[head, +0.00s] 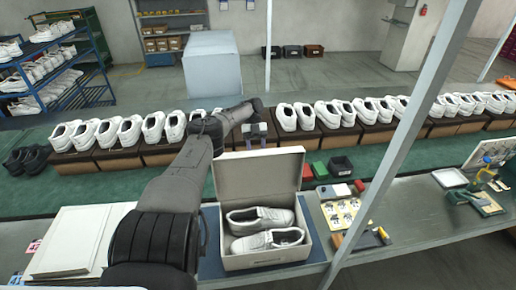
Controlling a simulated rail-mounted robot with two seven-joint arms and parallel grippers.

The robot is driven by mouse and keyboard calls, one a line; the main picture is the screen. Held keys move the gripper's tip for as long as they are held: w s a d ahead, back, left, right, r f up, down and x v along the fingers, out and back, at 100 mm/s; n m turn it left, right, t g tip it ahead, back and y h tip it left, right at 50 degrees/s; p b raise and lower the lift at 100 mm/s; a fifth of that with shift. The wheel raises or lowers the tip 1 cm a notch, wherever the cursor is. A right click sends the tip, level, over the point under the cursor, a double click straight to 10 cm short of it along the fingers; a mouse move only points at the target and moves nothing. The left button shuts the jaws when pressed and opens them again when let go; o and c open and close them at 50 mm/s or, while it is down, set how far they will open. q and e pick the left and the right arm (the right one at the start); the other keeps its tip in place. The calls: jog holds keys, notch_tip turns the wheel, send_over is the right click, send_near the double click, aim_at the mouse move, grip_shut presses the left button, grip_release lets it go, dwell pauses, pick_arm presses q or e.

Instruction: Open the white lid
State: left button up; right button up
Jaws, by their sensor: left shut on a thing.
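An open white shoebox (268,260) stands on the near workbench with a pair of white shoes (262,228) inside. Its white lid (258,175) stands upright along the back of the box, with its inner face toward me. My left arm reaches in from the lower left, over the left side of the box. My left gripper (256,143) is at the top edge of the lid, pointing down, and is shut on it. The fingertips are small and partly hidden behind the edge. My right gripper is not in view.
A green conveyor (400,165) with a row of white shoes on brown boxes runs behind the bench. A slanted grey post (400,150) rises right of the box. Flat white panels (75,240) lie left; small trays and tools (370,238) lie right.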

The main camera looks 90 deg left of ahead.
aim_at(262, 154)
pick_arm(q)
jog(key=shift+d+f, duration=0.1)
jog(key=shift+f, duration=0.25)
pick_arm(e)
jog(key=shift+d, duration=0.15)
pick_arm(q)
jog(key=o, duration=0.9)
jog(key=shift+o, duration=1.4)
jog(key=shift+d+f, duration=0.1)
jog(key=shift+d, duration=0.2)
jog(key=shift+o, duration=0.5)
jog(key=shift+a, duration=0.1)
jog(key=r+p, duration=0.1)
jog(key=r, duration=0.1)
jog(key=w+d+r+p, duration=0.1)
jog(key=r+p, duration=0.3)
jog(key=shift+w+d+r, duration=0.15)
jog(key=shift+w+r, duration=0.05)
jog(key=shift+r, duration=0.1)
jog(key=w+d+r+p, duration=0.1)
jog(key=w+d+r, duration=0.3)
jog(key=w+d, duration=0.2)
jog(key=shift+w+d+r+p, duration=0.35)
jog(key=shift+d+r, duration=0.05)
jog(key=shift+d, duration=0.1)
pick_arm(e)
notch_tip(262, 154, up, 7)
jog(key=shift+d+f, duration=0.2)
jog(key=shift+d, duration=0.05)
